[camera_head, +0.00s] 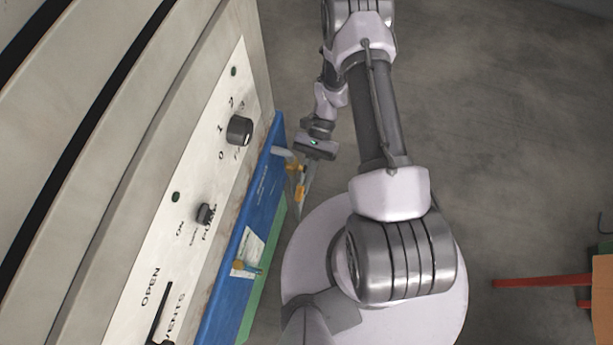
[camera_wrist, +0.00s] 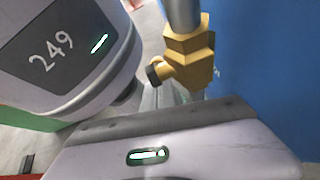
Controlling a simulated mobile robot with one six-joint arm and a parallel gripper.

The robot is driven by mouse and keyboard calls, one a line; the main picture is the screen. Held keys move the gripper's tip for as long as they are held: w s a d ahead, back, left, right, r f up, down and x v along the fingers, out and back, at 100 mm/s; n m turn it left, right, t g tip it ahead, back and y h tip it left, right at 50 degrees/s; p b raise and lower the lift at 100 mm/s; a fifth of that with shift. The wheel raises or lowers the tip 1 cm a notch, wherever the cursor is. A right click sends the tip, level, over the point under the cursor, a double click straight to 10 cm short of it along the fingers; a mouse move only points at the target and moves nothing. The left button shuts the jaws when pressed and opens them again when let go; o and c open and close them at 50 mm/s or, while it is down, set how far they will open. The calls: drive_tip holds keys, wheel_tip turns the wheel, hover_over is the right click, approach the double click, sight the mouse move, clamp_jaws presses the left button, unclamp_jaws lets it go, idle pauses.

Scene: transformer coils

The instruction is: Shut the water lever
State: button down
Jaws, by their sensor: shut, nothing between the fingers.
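A brass valve fitting (camera_head: 300,190) stands out from the blue wall beside my gripper. In the wrist view the brass fitting (camera_wrist: 190,62) sits below a grey pipe, with a small dark round end on its left. I cannot make out a separate water lever or its position. My gripper (camera_head: 298,211) is shut and empty, its fingers pointing down the picture close to the fitting. In the wrist view my fingers (camera_wrist: 168,97) are partly hidden behind the brass fitting. Whether they touch it cannot be told.
A light panel (camera_head: 180,215) with black knobs (camera_head: 240,130) and a slot marked OPEN lies left. Clear concrete floor (camera_head: 520,150) is right; a red bar (camera_head: 540,282) is far right.

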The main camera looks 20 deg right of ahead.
drive_tip(key=shift+s+a+r+p, duration=0.5)
drive_tip(key=shift+s+r+p, duration=0.1)
drive_tip(key=shift+p, duration=0.05)
drive_tip(key=shift+r, duration=0.1)
idle(1.1)
